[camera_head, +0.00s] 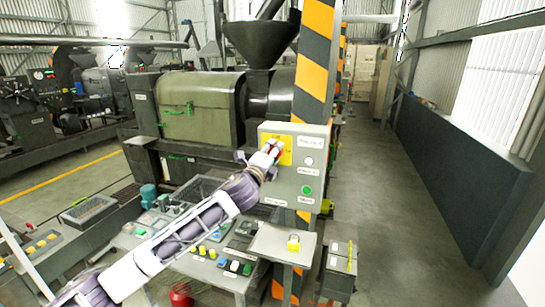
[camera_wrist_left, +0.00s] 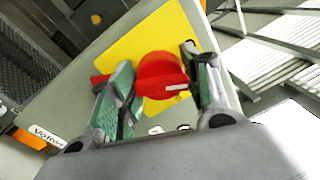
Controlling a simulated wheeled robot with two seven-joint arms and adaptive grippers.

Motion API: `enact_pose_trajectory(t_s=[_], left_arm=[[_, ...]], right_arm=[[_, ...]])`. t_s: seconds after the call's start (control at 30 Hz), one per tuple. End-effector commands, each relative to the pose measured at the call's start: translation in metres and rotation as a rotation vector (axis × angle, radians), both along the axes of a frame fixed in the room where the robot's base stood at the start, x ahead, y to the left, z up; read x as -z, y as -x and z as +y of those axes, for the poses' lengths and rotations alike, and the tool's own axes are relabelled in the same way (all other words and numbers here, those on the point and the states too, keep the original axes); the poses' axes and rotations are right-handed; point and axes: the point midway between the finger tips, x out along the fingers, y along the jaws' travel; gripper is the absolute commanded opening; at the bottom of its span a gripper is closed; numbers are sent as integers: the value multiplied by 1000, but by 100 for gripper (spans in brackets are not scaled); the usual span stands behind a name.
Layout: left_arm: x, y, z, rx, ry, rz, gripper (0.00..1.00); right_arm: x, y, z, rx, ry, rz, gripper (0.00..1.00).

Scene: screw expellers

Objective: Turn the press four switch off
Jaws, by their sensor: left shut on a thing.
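The grey control box (camera_head: 318,165) is mounted on the striped post in the head view. It has a yellow plate (camera_head: 286,156) at its upper left, with a red rotary switch (camera_wrist_left: 162,76) on it. My left gripper (camera_head: 271,151) reaches the plate and largely covers the switch in the head view. In the left wrist view, the left gripper (camera_wrist_left: 157,70) has one green-padded finger on each side of the red knob, shut on it. The knob's bar points left past the left finger. The box's top label is too small to read surely. My right gripper is not in view.
A green indicator (camera_head: 306,190) and a pale one are on the box's right side. A small box with a yellow button (camera_head: 293,243) is below it. Button panels (camera_head: 215,250) lie under my left arm. The striped post (camera_head: 314,60) rises behind; the right aisle floor is clear.

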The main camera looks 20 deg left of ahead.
Motion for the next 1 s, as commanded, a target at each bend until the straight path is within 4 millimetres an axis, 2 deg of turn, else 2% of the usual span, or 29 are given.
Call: enact_pose_trajectory(t_s=[0.03, 0.5, 0.7, 1.0], left_arm=[[5, 0, 0, -1, 46, 7, 24], [6, 0, -1, -2, 417, 22, 24], [6, 0, -1, -2, 490, 24, 24], [7, 0, -2, -2, 512, 26, 24]], right_arm=[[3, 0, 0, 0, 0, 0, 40], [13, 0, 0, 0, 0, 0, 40], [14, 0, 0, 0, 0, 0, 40], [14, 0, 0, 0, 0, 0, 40]])
